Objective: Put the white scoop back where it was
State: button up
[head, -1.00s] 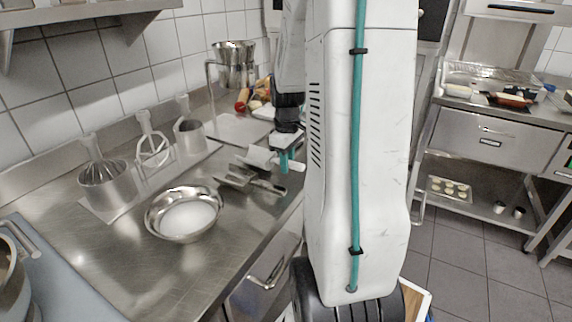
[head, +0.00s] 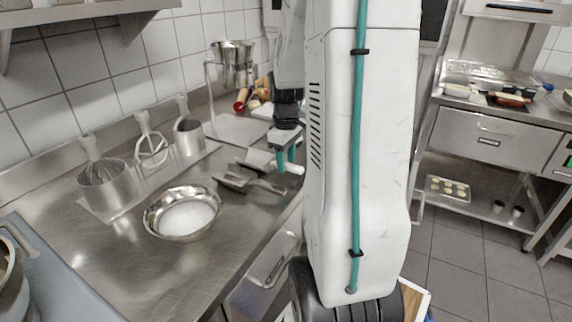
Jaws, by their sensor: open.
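The white scoop (head: 257,159) lies on the steel counter near its right edge, with its pale handle (head: 294,168) pointing right. My gripper (head: 286,161), with teal fingers, is open right at the scoop's handle. The fingers are apart, and I cannot tell whether either one touches the handle. A metal scoop (head: 235,181) lies just in front of the white one, its handle also pointing right. My arm hides the area to the right of the gripper.
A steel bowl of white powder (head: 187,218) stands in front. Steel canisters with whisks (head: 105,184) line the wall side. A stand with a steel jug (head: 233,62) and food items are behind.

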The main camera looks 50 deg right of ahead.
notch_tip(320, 180, up, 10)
jog(key=s+a+r, duration=0.1)
jog(key=a+r, duration=0.1)
jog(key=a, duration=0.5)
jog(key=s+a+r, duration=0.1)
jog(key=a+r, duration=0.1)
jog(key=a, duration=0.6)
jog(key=s+a+m+t, duration=0.1)
jog(key=s+a, duration=1)
jog(key=a, duration=0.4)
jog(key=shift+s+f+m, duration=0.3)
jog(key=shift+f, duration=0.1)
